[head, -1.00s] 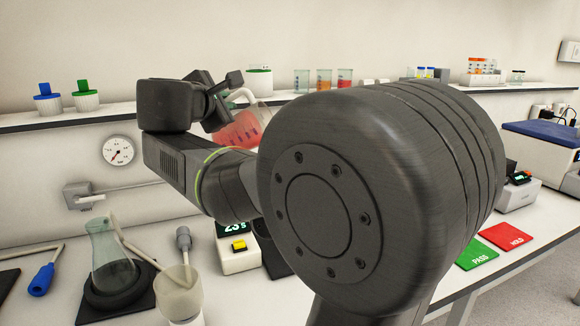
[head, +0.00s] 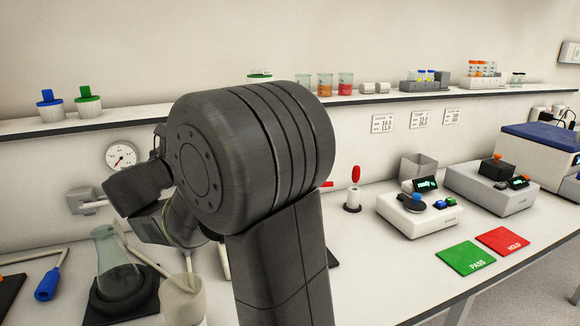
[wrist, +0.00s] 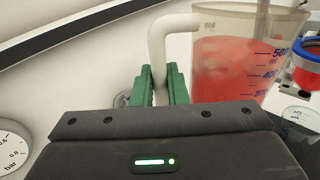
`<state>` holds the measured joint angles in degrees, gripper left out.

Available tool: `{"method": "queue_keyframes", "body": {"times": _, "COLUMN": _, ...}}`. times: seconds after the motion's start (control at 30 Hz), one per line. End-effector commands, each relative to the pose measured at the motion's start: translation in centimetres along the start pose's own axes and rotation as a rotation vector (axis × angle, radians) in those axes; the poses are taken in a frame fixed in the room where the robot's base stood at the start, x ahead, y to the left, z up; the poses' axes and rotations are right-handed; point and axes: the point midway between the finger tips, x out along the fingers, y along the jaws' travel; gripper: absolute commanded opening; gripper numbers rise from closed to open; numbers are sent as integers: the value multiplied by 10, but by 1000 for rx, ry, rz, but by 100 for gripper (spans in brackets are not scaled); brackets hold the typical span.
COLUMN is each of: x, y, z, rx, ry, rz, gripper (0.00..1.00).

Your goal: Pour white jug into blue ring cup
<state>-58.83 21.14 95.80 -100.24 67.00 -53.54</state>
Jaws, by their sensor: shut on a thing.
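In the wrist view, the jug (wrist: 228,70) is clear, with a white handle (wrist: 156,55), blue volume marks and red liquid inside. The green fingertips of my gripper (wrist: 160,88) are shut on the handle. The jug's lower part is hidden behind the gripper body. A cup with a blue ring (wrist: 299,50) is partly in view at the right edge, to the right of the jug; red shows in it. Whether the two touch is unclear. In the head view my arm hides the jug and the fingertips.
A flask (head: 112,262) stands on a dark stand at left, beside a pale beaker (head: 182,300). A pressure gauge (head: 121,157) is on the wall. The shelf (head: 120,119) holds several cups and bottles.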

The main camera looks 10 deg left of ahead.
Motion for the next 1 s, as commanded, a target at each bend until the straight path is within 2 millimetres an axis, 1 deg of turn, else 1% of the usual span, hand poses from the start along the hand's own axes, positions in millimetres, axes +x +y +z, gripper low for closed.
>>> {"method": "queue_keyframes", "body": {"times": 0.03, "x": 0, "y": 4, "z": -10, "rx": -93, "ry": -13, "rz": -1, "gripper": 0}}
{"method": "queue_keyframes", "body": {"times": 0.07, "x": -1, "y": 6, "z": -17, "rx": -152, "ry": -24, "rz": -1, "gripper": 0}}
{"method": "queue_keyframes", "body": {"times": 0.1, "x": -1, "y": 8, "z": -22, "rx": -201, "ry": -36, "rz": -1, "gripper": 0}}
{"method": "queue_keyframes", "body": {"times": 0.13, "x": -1, "y": 8, "z": -24, "rx": -208, "ry": -39, "rz": -1, "gripper": 0}}
{"method": "queue_keyframes", "body": {"times": 0.37, "x": -2, "y": 8, "z": -22, "rx": -194, "ry": -38, "rz": -1, "gripper": 0}}
{"method": "queue_keyframes", "body": {"times": 0.47, "x": -3, "y": 14, "z": -17, "rx": -194, "ry": -38, "rz": 0, "gripper": 0}}
{"method": "queue_keyframes", "body": {"times": 0.8, "x": -9, "y": 47, "z": 3, "rx": -192, "ry": -37, "rz": 1, "gripper": 0}}
{"method": "queue_keyframes", "body": {"times": 1.0, "x": -10, "y": 50, "z": 1, "rx": -192, "ry": -37, "rz": -2, "gripper": 0}}
